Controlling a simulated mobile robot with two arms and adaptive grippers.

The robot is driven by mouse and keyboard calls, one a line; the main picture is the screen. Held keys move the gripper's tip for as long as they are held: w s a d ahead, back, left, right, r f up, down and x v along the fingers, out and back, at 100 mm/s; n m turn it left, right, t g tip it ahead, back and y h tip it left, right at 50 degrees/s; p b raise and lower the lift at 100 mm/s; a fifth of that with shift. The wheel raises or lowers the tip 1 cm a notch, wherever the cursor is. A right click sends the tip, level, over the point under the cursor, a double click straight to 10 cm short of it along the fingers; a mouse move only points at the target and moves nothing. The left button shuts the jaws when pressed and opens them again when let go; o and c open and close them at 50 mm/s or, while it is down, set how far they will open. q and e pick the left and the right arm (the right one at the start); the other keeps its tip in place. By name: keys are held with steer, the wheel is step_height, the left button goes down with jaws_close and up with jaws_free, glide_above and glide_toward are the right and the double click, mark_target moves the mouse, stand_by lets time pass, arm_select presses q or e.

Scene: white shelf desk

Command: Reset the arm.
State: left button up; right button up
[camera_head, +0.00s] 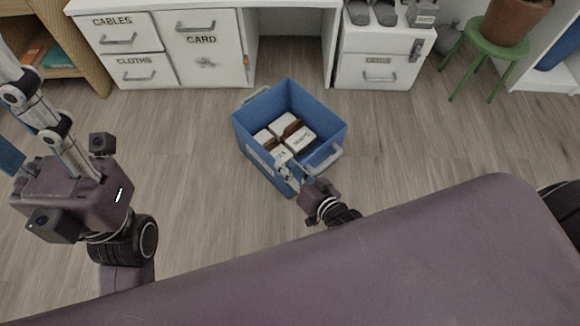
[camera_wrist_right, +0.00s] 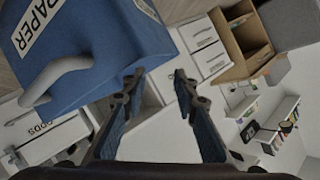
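My right gripper (camera_head: 287,171) is at the near side of a blue box (camera_head: 256,152) on the floor in the head view. In the right wrist view the right gripper (camera_wrist_right: 158,82) has its two fingers apart with nothing between them. The blue box (camera_wrist_right: 110,35), labelled PAPER, fills the upper left there, with a pale handle (camera_wrist_right: 55,78) beside the left finger. My left gripper (camera_head: 22,100) is raised at the left edge of the head view, its fingers toward the upper left. Its fingertips run out of the frame, so its opening is unclear.
The box holds several white-and-brown cartons (camera_head: 285,124). Behind it stands a white desk (camera_head: 290,4) with labelled drawers (camera_head: 203,45) and a cabinet (camera_head: 377,70). A green stool (camera_head: 490,45) with a pot (camera_head: 515,20) is at the right. Floor around the box is clear.

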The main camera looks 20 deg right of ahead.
steer(key=shift+s+d+r, duration=0.1)
steer(key=shift+s+r, duration=0.1)
steer(key=shift+s, duration=0.2)
stand_by(0.3)
